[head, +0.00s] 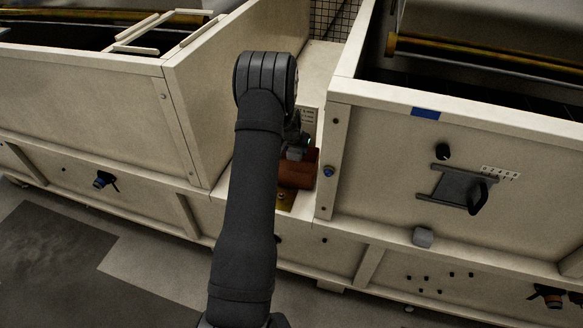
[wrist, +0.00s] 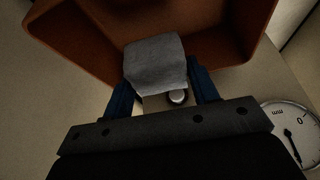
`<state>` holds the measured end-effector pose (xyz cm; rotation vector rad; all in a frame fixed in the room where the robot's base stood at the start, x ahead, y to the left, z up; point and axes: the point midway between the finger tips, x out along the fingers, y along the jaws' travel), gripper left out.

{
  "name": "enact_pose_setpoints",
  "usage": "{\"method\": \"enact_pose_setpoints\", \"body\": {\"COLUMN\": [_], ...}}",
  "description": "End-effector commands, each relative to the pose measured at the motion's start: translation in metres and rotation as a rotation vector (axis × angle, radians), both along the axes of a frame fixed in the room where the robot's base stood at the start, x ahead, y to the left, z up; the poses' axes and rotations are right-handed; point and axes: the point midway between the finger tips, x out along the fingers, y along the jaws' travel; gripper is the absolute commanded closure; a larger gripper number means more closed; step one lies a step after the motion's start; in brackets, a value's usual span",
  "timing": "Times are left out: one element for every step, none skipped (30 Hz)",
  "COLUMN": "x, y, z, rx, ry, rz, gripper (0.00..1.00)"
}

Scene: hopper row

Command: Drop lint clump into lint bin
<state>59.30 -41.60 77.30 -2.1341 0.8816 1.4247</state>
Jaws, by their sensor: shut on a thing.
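The lint clump (wrist: 156,62) is a grey, soft-edged block in the wrist view. My gripper (wrist: 161,78) has its two blue fingers shut on it, one on each side. The lint bin (wrist: 262,14) is an open orange-brown box at the top of the wrist view. The clump overlaps the bin's near edge and interior in that view; its height above the bin is unclear. In the head view the lint bin (head: 298,170) sits in the gap between two hoppers, with my gripper (head: 297,150) at it. My arm hides part of this area, and I cannot make out the held clump there.
Cream hopper walls stand left (head: 215,105) and right (head: 350,150) of the narrow gap. The right hopper's front carries a dark latch plate (head: 455,188) and a grey block (head: 422,237) lower down. A round dial (wrist: 290,130) and a silver knob (wrist: 178,97) show in the wrist view.

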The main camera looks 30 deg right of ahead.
Motion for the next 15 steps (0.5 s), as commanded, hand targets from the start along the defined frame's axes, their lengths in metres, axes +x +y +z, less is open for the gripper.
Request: {"method": "enact_pose_setpoints", "body": {"x": [0.0002, 0.0002, 0.0001, 0.0001, 0.0001, 0.0001, 0.0001, 0.0002, 0.0001, 0.0001, 0.0001, 0.0001, 0.0001, 0.0001, 0.0001], "y": [0.0000, 0.0000, 0.0000, 0.0000, 0.0000, 0.0000, 0.0000, 0.0000, 0.0001, 0.0001, 0.0001, 0.0001, 0.0001, 0.0001, 0.0001], "z": [-0.0006, -0.0006, -0.0005, -0.0005, -0.0004, -0.0004, -0.0004, -0.0003, -0.0003, -0.0003, -0.0003, -0.0003, -0.0002, -0.0003, -0.0002], "rx": [0.000, 0.000, 0.000, 0.000, 0.000, 0.000, 0.000, 0.000, 0.000, 0.000, 0.000, 0.000, 0.000, 0.000, 0.000], "ry": [0.000, 0.000, 0.000, 0.000, 0.000, 0.000, 0.000, 0.000, 0.000, 0.000, 0.000, 0.000, 0.000, 0.000, 0.000], "rz": [0.000, 0.000, 0.000, 0.000, 0.000, 0.000, 0.000, 0.000, 0.000, 0.000, 0.000, 0.000, 0.000, 0.000, 0.000], "gripper": [0.68, 0.68, 0.68, 0.68, 0.68, 0.68, 0.40, 0.34, 0.27, 0.21, 0.21, 0.21, 0.21, 0.21, 0.21]}}
